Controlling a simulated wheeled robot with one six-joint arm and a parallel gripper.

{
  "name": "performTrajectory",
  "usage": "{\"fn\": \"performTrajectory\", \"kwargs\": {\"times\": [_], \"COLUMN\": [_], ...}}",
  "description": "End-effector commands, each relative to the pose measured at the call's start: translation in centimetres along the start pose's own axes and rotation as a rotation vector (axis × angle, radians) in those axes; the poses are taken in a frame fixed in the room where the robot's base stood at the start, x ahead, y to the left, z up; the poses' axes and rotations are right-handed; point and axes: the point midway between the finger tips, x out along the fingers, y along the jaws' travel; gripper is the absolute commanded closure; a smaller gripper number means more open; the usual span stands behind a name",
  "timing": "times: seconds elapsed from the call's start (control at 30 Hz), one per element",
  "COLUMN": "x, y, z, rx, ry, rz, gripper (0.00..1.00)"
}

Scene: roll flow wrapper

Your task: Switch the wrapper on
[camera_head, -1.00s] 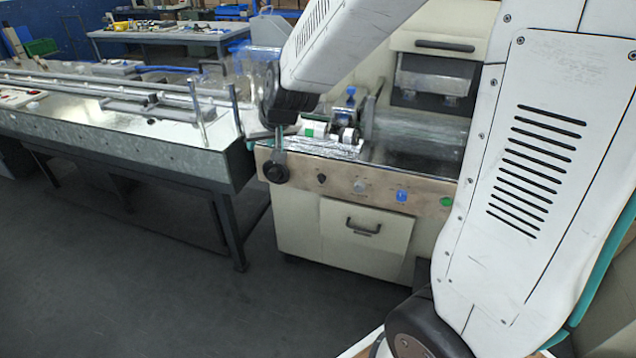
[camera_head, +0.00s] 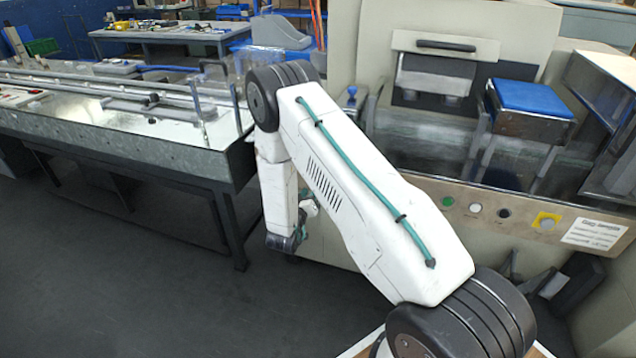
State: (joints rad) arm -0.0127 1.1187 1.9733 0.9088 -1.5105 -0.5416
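On the visible part of the panel are a green button (camera_head: 447,201), a white one (camera_head: 475,208), a black one (camera_head: 503,213) and a control on a yellow square (camera_head: 546,220). My white arm crosses in front of the panel's left part and hides the controls there. My forearm hangs down at the wrapper's left front.
A long metal conveyor table (camera_head: 110,130) stands at the left, with a gap of dark floor (camera_head: 120,290) in front. A blue-topped block (camera_head: 530,97) stands on the wrapper's right side. A workbench (camera_head: 165,32) is at the back.

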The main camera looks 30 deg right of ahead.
Motion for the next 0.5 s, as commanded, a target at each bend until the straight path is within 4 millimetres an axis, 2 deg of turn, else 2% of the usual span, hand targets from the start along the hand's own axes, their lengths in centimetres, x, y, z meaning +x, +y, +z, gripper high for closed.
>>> {"fn": "performTrajectory", "kwargs": {"times": [0.17, 0.5], "x": [0.6, 5.8], "y": [0.3, 0.5], "z": [0.8, 0.8], "rx": [-0.021, -0.021], "ry": [0.02, 0.018], "rz": [0.031, 0.03], "gripper": [0.66, 0.66]}}
